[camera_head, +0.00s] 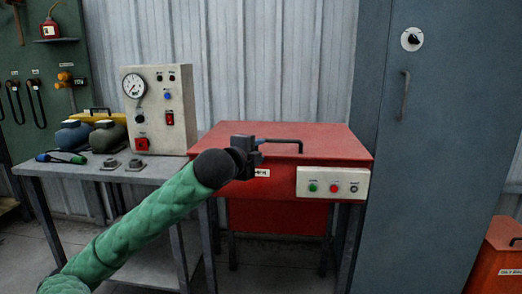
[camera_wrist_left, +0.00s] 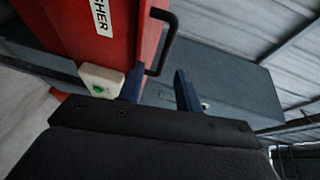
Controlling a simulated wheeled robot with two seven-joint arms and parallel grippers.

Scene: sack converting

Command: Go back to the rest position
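My left gripper (camera_head: 256,146) is at the end of the green-sleeved arm, in front of the red machine (camera_head: 340,148), close to the left end of its black lid handle (camera_head: 285,141). In the left wrist view my left gripper (camera_wrist_left: 160,88) shows two blue fingers standing apart with nothing held between them. The black handle (camera_wrist_left: 170,35) shows beyond the fingertips there, on the red lid (camera_wrist_left: 110,50). I cannot tell how far the fingers are from the handle. My right gripper is in neither view.
A grey bench (camera_head: 65,172) on the left holds a gauge box (camera_head: 160,108) and several tools. A control panel (camera_head: 333,184) is on the machine's front. A tall grey cabinet (camera_head: 425,190) stands right of it, with a red bin (camera_head: 498,262) at the far right.

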